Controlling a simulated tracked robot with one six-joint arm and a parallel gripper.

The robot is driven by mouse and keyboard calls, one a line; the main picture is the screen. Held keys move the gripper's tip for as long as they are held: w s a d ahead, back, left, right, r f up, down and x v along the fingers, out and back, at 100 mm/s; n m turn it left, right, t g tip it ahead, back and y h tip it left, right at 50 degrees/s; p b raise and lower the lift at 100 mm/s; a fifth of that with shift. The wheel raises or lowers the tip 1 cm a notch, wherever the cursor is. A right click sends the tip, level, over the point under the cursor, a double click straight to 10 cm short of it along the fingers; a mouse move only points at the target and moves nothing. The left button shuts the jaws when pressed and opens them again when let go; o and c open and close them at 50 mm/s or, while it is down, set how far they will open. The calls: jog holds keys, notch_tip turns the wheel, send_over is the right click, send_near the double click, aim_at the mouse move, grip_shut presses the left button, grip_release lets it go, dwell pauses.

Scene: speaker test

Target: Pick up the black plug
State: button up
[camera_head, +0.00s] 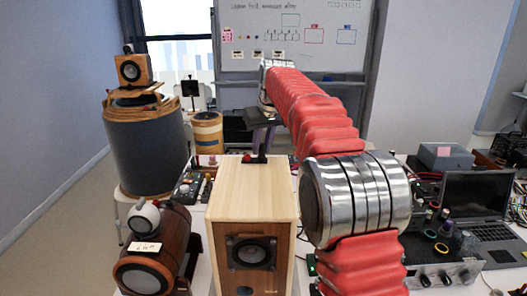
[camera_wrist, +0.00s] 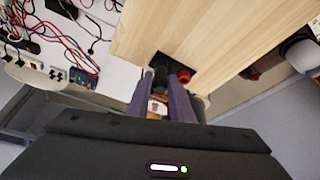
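The black plug (camera_wrist: 160,76) shows in the wrist view between the two grey-purple fingers of my gripper (camera_wrist: 161,73), at the edge of a dark recess in pale wood. The fingers stand apart, one on each side of it. I cannot tell whether they touch it. A red plug (camera_wrist: 185,75) sits close beside the right finger. In the head view my gripper (camera_head: 262,142) points down at the back edge of the wooden speaker (camera_head: 252,190). A red plug (camera_head: 247,158) shows there, left of the fingers. The black plug is hard to make out in that view.
Cables and sockets (camera_wrist: 60,70) lie on the white table at left. A small brown speaker (camera_head: 155,250) stands left and a laptop (camera_head: 478,195) right.

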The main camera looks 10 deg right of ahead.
aim_at(262, 144)
grip_shut()
jog(key=shift+r, duration=0.15)
jog(key=shift+r, duration=4.8)
jog(key=shift+s, duration=0.1)
